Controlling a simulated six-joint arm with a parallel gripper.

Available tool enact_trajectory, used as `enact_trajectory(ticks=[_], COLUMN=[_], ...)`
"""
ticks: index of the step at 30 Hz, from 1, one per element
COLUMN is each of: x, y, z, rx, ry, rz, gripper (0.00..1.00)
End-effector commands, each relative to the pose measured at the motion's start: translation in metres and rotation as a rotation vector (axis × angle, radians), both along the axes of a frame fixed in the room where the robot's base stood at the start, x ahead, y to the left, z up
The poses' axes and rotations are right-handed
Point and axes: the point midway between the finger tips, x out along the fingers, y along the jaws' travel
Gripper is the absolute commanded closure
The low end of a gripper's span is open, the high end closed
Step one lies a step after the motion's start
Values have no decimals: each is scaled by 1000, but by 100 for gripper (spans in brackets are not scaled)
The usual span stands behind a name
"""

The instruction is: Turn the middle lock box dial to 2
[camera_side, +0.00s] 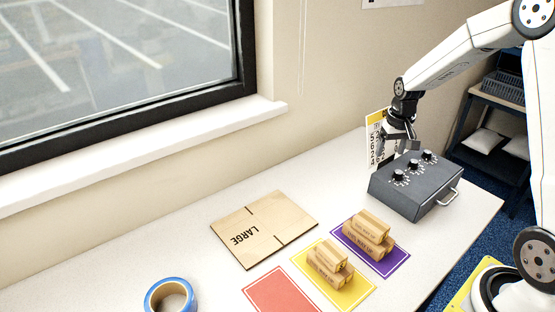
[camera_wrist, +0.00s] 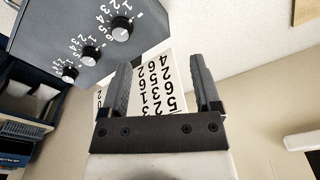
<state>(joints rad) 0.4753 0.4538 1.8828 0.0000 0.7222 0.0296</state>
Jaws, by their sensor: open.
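The dark grey lock box (camera_side: 405,199) sits at the right of the table, with three black dials in a row on its sloped top. The middle dial (camera_side: 413,164) shows between the other two, and also in the wrist view (camera_wrist: 90,53); I cannot clearly read its setting. My gripper (camera_side: 399,146) is open and empty, above the back of the box and apart from the dials. In the wrist view, my gripper (camera_wrist: 162,66) points past the box, which is at upper left. A white number card (camera_wrist: 160,90) shows behind and between the fingers, not held.
The card (camera_side: 374,150) stands upright behind the box. Wooden blocks (camera_side: 369,232) lie on a purple mat, others (camera_side: 329,262) on a yellow mat. A red mat (camera_side: 281,291), flat carton (camera_side: 264,229) and blue tape roll (camera_side: 171,297) are left of these. A shelf (camera_side: 496,110) stands beyond the table.

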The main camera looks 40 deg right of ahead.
Motion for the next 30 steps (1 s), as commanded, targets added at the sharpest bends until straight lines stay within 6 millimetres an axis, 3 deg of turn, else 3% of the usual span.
enact_trajectory(ticks=[1,6,12,18,30], x=[1,0,-9,-13,-13], y=[-21,-82,-131,-146,-146], z=[-3,-8,-14,-15,-28], rx=[6,24,42,48,49], ry=[10,39,61,68,70], rz=[-41,-158,-251,-281,-281], gripper=[20,20,20,20,20])
